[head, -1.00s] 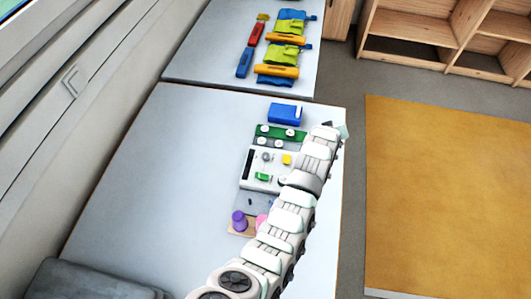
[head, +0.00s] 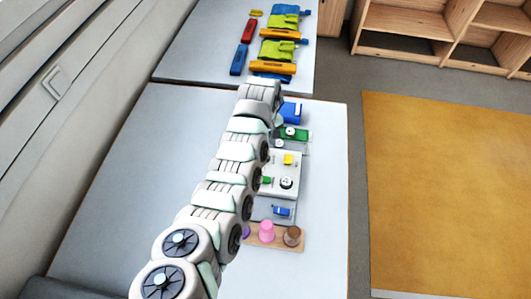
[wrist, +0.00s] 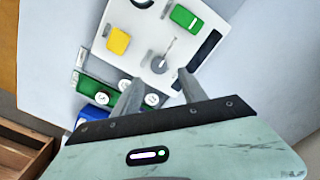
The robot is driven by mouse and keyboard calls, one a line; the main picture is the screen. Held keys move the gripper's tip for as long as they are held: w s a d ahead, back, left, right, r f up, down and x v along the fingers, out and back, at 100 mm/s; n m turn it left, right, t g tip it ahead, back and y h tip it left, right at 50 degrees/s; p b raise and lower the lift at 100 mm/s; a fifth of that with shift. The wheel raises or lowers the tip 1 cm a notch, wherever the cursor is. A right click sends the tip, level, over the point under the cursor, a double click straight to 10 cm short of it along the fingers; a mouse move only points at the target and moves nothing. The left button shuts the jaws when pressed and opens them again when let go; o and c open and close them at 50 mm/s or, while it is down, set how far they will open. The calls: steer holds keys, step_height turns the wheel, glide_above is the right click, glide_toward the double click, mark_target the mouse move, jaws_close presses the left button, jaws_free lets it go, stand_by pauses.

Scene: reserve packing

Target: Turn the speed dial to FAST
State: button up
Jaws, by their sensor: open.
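A white control panel (head: 268,193) lies on the table, partly hidden by my arm in the head view. It carries a round dark knob with a pale top (head: 286,183), a yellow block (head: 288,159) and a green piece (head: 266,181). No FAST mark is readable. In the wrist view the panel (wrist: 150,25) shows the yellow block (wrist: 118,41), the green piece (wrist: 185,17), a grey lever (wrist: 167,52) and the knob cut by the top edge (wrist: 142,3). My gripper (wrist: 160,77) is open and empty, its fingertips over the panel's edge near the lever; contact cannot be told.
A green board with white knobs (head: 296,134) and a blue box (head: 291,112) lie beyond the panel. Nearer are a small blue part (head: 282,211) and a wooden peg board (head: 262,240) with pink and brown pegs. The table's left side is clear.

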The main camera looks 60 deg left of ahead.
steer(key=shift+f+b, duration=0.5)
steer(key=shift+f, duration=2.55)
steer(key=shift+c, duration=0.5)
jaws_close()
